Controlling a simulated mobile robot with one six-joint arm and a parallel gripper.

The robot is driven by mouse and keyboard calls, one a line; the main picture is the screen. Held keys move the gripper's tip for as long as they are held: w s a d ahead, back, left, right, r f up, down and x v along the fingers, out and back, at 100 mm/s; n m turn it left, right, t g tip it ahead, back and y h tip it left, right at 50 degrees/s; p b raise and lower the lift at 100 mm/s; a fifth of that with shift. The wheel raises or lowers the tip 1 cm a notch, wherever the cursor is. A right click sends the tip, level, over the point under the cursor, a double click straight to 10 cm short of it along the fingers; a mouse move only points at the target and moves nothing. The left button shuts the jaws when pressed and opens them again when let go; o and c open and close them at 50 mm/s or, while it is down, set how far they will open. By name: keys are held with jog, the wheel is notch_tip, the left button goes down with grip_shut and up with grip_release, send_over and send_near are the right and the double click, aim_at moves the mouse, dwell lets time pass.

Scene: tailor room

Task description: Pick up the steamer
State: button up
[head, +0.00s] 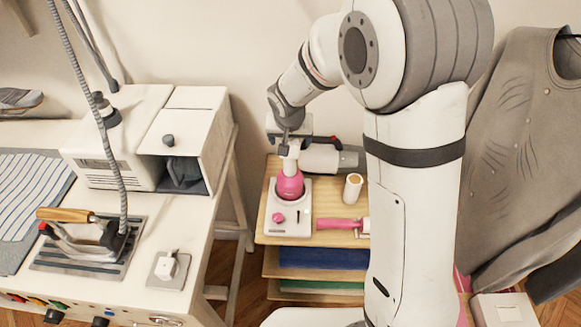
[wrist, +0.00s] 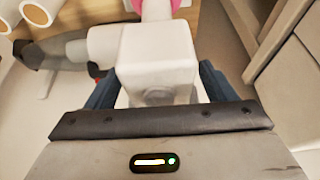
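The steamer has a pink body (head: 290,186) and a white upper part, and stands upright in a white base with a pink knob on the wooden shelf's top board. My gripper (head: 291,145) is right at its white top, pointing down. In the wrist view the steamer's white block-shaped head (wrist: 157,65) lies between my two dark blue fingers (wrist: 158,88), with a bit of pink beyond it. The fingers lie close along both sides of the head. I cannot tell whether they press on it, as the head hides their inner faces.
A white ironing table (head: 208,223) with an iron (head: 80,240) stands left. A grey garment (head: 530,150) hangs right.

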grip_shut()
dwell(0.7)
jog(key=shift+r, duration=0.1)
